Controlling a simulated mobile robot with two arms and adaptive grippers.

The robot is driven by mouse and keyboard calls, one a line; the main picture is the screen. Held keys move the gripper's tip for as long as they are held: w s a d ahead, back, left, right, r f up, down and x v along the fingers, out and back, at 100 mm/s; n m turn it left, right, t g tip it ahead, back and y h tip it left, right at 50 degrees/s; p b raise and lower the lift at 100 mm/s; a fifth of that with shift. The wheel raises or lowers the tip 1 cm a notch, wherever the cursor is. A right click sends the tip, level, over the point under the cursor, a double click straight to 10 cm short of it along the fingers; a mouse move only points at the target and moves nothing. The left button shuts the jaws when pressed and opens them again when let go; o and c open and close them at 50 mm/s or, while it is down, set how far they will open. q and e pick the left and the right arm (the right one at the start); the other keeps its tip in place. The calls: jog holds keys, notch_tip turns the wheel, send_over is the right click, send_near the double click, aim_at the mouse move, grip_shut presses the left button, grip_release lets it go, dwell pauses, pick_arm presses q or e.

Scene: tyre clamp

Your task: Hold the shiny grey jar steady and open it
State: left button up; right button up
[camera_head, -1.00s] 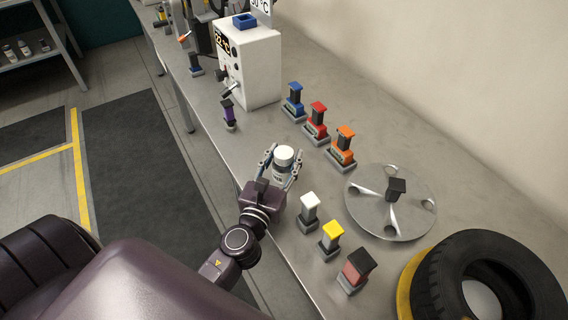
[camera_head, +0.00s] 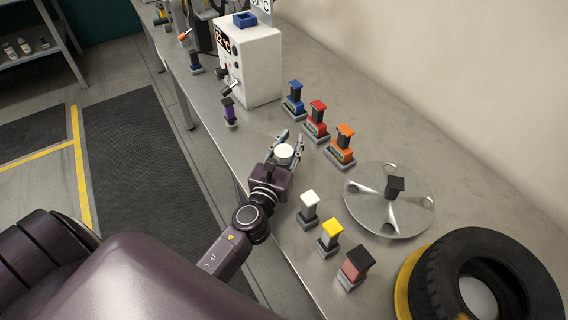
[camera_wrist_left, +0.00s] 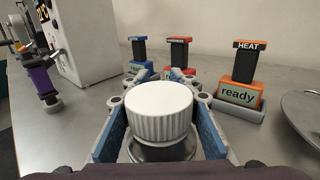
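The shiny grey jar with a white lid stands upright on the workbench (camera_head: 420,145). In the head view mainly its white lid (camera_head: 285,152) shows. In the left wrist view the ribbed white lid (camera_wrist_left: 160,110) fills the middle, with the shiny metal body (camera_wrist_left: 160,153) below it. My left gripper (camera_head: 294,138) is around the jar, one blue-padded finger on each side and the tips beyond it. The fingers look spread, with narrow gaps beside the jar; contact low down is hard to see. My right gripper is not in view.
Blue, red and orange stamp-like blocks (camera_head: 317,122) stand behind the jar. White, yellow and red ones (camera_head: 330,236) stand at the front right. A metal disc (camera_head: 365,205) and tyre (camera_head: 450,275) lie to the right. A purple-handled item (camera_head: 229,112) and white box (camera_head: 262,65) stand left.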

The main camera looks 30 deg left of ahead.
pick_arm(q)
jog(key=shift+f, duration=0.15)
grip_shut()
jog(key=shift+r+p, duration=0.35)
jog(key=shift+r, duration=0.1)
notch_tip(320, 180, up, 19)
jog(key=p, duration=0.8)
jog(key=shift+r, duration=0.15)
jog(key=shift+o, duration=0.6)
grip_release()
grip_shut()
